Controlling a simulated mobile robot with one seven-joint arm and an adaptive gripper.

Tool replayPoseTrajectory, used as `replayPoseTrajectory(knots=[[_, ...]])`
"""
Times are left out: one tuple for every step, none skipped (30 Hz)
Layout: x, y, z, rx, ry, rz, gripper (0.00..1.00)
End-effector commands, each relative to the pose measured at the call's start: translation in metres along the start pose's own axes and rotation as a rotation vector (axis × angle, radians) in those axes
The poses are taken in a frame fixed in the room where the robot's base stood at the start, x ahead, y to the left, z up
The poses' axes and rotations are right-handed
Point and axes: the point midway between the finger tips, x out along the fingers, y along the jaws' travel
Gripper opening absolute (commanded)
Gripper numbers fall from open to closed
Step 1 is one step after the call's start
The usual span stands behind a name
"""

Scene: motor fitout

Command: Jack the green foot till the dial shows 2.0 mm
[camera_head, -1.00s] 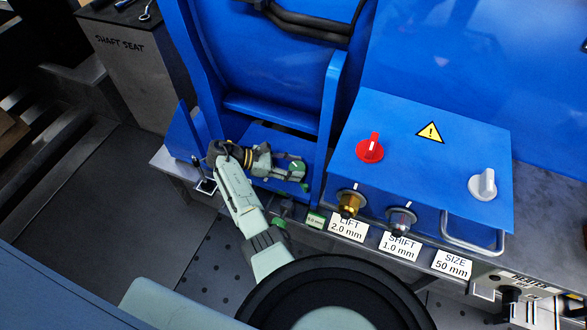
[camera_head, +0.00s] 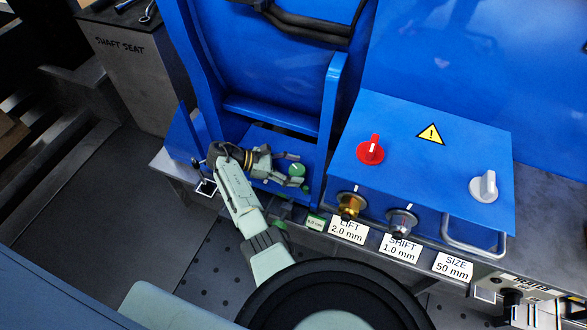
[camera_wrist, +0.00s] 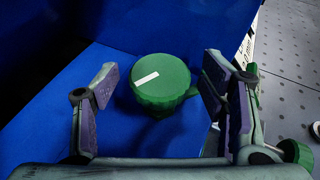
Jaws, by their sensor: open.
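The green foot's round knob (camera_head: 297,170), with a white line on top, stands on the blue base inside the blue frame. It fills the middle of the wrist view (camera_wrist: 160,82), where its white line points up and to the right. My gripper (camera_head: 291,171) is open, with one finger on each side of the knob. In the wrist view a gap shows between each finger and the knob. A small green dial (camera_head: 315,222) sits on the front edge; its digits look like 0.0 mm but are too small to be sure.
A white LIFT 2.0 mm card (camera_head: 348,229) is right of the dial, with SHIFT (camera_head: 400,248) and SIZE (camera_head: 453,266) cards beyond it. A blue control box (camera_head: 430,160) with a red knob (camera_head: 370,150) and grey knob (camera_head: 484,186) stands close on the right. A blue upright (camera_head: 326,150) stands between.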

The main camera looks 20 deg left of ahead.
Motion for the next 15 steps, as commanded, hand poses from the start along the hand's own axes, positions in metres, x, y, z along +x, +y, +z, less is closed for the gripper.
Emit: replayPoseTrajectory(knots=[[0.000,0.000,0.000,0.000,0.000,0.000,0.66],[0.000,0.000,0.000,0.000,0.000,0.000,0.66],[0.000,0.000,0.001,0.001,0.000,0.000,0.66],[-0.001,0.000,0.001,0.001,0.000,0.000,0.66],[-0.001,0.000,0.002,0.001,0.000,0.000,0.66],[-0.002,0.000,0.004,0.001,0.000,0.000,0.66],[-0.003,0.000,0.007,0.002,0.000,0.000,0.66],[-0.004,0.001,0.010,0.003,0.000,0.000,0.66],[-0.006,0.001,0.016,0.004,0.001,0.001,0.66],[-0.008,0.001,0.021,0.004,0.001,0.001,0.66],[-0.010,0.000,0.026,0.006,0.001,0.000,0.66],[-0.014,0.001,0.034,0.006,0.001,0.002,0.66],[-0.016,0.001,0.039,0.006,0.000,0.002,0.66],[-0.018,0.001,0.045,0.007,0.001,0.001,0.66],[-0.022,0.001,0.052,0.005,0.002,0.002,0.66]])
